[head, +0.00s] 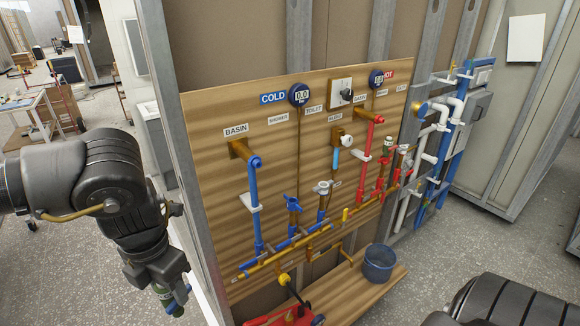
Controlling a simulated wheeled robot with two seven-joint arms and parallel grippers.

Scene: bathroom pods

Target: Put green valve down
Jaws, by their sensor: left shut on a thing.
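My left gripper (172,296) hangs down at the lower left, beside the left edge of the wooden pipe board (222,210). It is shut on the green valve (176,309), a small dark green piece at the fingertips, which shows only in part. The gripper and valve are in front of a pale vertical edge, clear of the pipes. My right arm shows only as a dark link at the lower right, and its gripper is out of view.
The board carries blue, red and copper pipes with valves and two gauges. A wooden shelf (338,298) below holds a blue bucket (379,262) and a red tool (285,318). A white trolley (30,102) stands at the far left. Speckled floor is open at the right.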

